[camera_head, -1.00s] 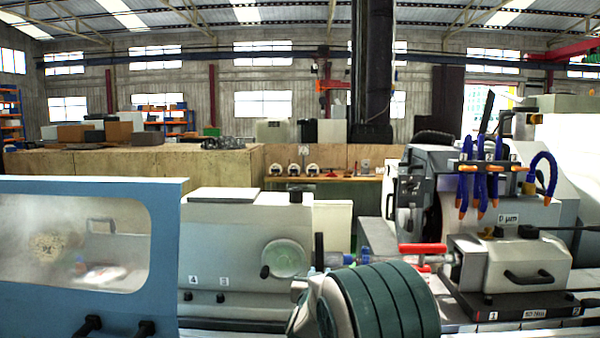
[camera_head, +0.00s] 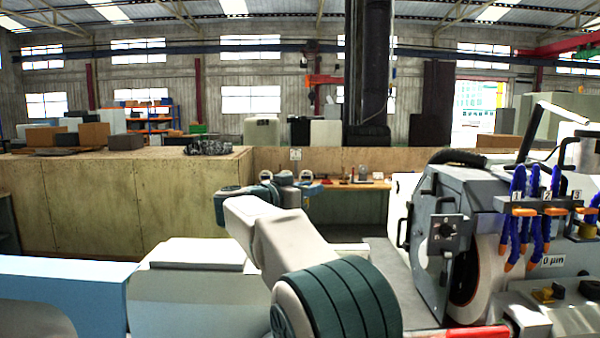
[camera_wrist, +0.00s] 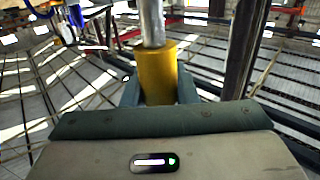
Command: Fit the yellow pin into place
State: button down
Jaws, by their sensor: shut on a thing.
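The yellow pin (camera_wrist: 158,78) shows in the wrist view as a yellow cylinder with a bright metal rod sticking out of its far end. My gripper (camera_wrist: 160,92) is shut on the yellow part, with a finger on either side. In the head view my arm reaches away from the camera, and its far end is small beyond the white arm link; I cannot make out the pin there. The grinder (camera_head: 480,235), a grey machine with a wheel and blue hoses, stands at the right. The place where the pin fits cannot be picked out.
A wooden partition (camera_head: 100,200) runs across the left and middle. A workbench (camera_head: 360,186) with small items stands behind my arm. A light blue machine cover (camera_head: 60,285) is at the lower left. A red part (camera_head: 475,332) shows at the bottom edge.

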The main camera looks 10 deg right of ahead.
jog(key=shift+w+a+r, duration=0.1)
jog(key=shift+w+r, duration=0.05)
jog(key=shift+r, duration=0.3)
jog(key=shift+f, duration=0.15)
jog(key=shift+f+b, duration=1.4)
jog(key=shift+f, duration=1.4)
jog(key=shift+p, duration=1.35)
jog(key=shift+f+b, duration=1.2)
jog(key=shift+f, duration=1.35)
jog(key=c, duration=1.1)
grip_release()
